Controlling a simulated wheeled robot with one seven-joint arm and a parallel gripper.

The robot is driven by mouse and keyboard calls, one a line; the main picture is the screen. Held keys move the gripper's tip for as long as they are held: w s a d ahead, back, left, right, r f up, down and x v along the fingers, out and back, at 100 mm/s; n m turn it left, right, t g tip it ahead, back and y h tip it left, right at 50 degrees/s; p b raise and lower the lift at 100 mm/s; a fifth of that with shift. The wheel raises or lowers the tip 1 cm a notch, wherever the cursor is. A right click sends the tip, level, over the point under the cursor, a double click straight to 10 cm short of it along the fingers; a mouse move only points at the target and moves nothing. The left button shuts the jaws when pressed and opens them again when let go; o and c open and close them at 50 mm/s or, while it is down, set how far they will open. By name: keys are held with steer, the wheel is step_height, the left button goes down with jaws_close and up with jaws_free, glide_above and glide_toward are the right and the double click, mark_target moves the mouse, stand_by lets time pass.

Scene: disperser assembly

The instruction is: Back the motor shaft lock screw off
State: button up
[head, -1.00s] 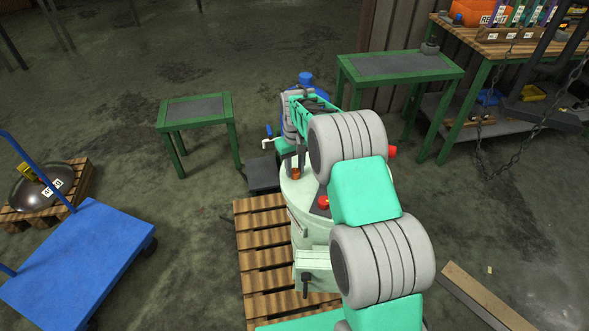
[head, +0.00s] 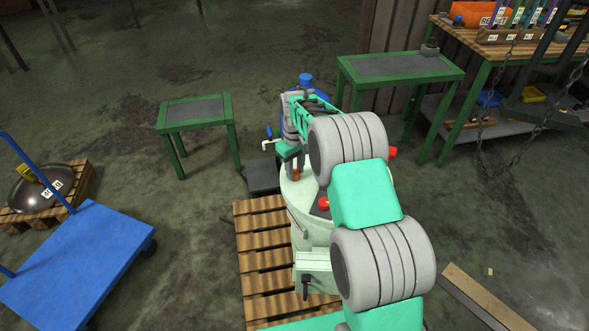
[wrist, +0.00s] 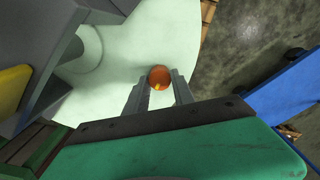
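The orange round head of the lock screw (wrist: 159,77) sits on the pale green top of the machine in the wrist view. A small orange part, likely the same screw, shows under my gripper in the head view (head: 296,174). My gripper (wrist: 160,84) points down at the machine top. Its two grey fingers stand either side of the orange head and seem to touch it on both sides. The screw's thread and the motor shaft cannot be made out.
The pale green machine (head: 312,262) stands on a wooden pallet (head: 262,240), with a red button (head: 324,203) near my arm. A blue cart (head: 75,262) is at left. Green tables (head: 197,110) stand behind. A grey upright part (wrist: 85,50) rises close to my gripper.

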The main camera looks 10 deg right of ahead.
mark_target(295, 172)
steer(key=o, duration=0.4)
step_height(295, 172, up, 8)
steer(key=shift+f, duration=0.1)
stand_by(0.5)
